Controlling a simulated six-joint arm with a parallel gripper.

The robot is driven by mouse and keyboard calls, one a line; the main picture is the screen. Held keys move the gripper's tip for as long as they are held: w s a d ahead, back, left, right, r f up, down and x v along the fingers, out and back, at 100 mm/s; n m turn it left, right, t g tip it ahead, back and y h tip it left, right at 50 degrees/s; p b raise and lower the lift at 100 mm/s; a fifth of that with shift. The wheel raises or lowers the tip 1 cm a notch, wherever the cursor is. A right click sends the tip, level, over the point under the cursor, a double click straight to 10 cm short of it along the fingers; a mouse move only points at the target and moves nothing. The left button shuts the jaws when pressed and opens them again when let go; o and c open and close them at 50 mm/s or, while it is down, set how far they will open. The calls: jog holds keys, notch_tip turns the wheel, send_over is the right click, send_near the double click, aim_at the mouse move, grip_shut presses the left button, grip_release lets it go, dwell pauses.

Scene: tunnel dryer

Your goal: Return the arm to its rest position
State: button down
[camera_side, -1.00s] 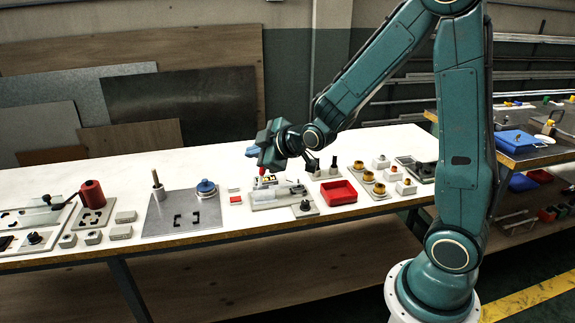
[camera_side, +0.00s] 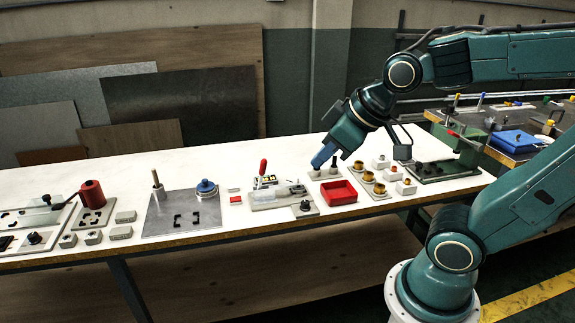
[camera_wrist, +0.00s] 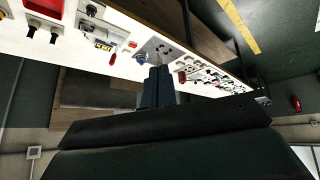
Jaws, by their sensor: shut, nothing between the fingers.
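My gripper (camera_side: 322,158) hangs above the back part of the white bench, over the area of the two black-topped pegs and left of the brass-coloured parts. Its blue fingers point down and to the left and are together with nothing between them. In the wrist view the shut fingers (camera_wrist: 157,86) show in the middle, with the bench beyond them. The arm is folded, with its upper link reaching in from the right edge in the side view.
The white bench (camera_side: 230,160) carries a fixture with a red-handled clamp (camera_side: 263,168), a red tray (camera_side: 338,192), brass-coloured parts on blocks (camera_side: 368,177) and a grey plate (camera_side: 182,214). A second bench with a blue tray (camera_side: 515,142) stands at right. Boards lean behind.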

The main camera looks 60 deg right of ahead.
jog(key=s+m+g, duration=0.1)
jog(key=s, duration=0.5)
jog(key=shift+s+a+r, duration=0.15)
jog(key=shift+s+a, duration=0.2)
jog(key=shift+s, duration=0.05)
